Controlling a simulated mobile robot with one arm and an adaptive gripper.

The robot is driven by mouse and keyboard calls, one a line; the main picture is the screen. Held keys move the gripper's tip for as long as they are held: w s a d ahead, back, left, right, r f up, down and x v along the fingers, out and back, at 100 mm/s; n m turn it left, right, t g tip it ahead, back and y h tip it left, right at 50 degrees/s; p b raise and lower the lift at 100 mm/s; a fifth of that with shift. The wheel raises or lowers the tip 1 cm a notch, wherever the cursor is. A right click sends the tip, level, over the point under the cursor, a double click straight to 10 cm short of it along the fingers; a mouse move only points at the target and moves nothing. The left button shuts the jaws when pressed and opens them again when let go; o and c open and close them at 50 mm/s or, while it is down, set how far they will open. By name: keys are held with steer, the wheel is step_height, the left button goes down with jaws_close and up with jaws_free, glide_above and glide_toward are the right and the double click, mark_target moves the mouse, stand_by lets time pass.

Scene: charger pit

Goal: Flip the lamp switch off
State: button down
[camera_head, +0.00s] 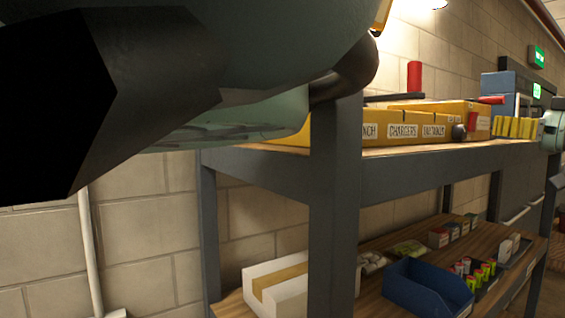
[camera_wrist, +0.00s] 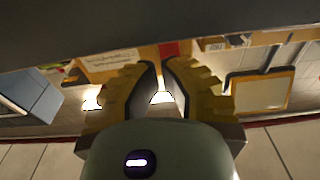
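A lit lamp (camera_head: 433,3) shows at the top edge of the head view. In the wrist view a bright lamp (camera_wrist: 162,97) shows in the gap between my fingers, and a second bright lamp (camera_wrist: 92,100) is left of the left finger. I cannot make out the lamp switch in either view. My gripper (camera_wrist: 160,64) shows in the wrist view with two yellow-brown stepped fingers. Their tips are close but apart, with nothing visibly held between them. In the head view my arm covers the upper left, and my fingers cannot be made out.
A metal shelf (camera_head: 420,178) holds yellow labelled bins (camera_head: 403,131) and a red cylinder (camera_head: 414,76) on top. A blue bin (camera_head: 425,288) and a white box (camera_head: 275,285) sit on the lower board. A yellow-framed panel (camera_wrist: 262,90) is right of my fingers.

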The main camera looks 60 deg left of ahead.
steer(key=d, duration=1)
steer(key=shift+d+f+b, duration=0.15)
steer(key=shift+f+b, duration=0.3)
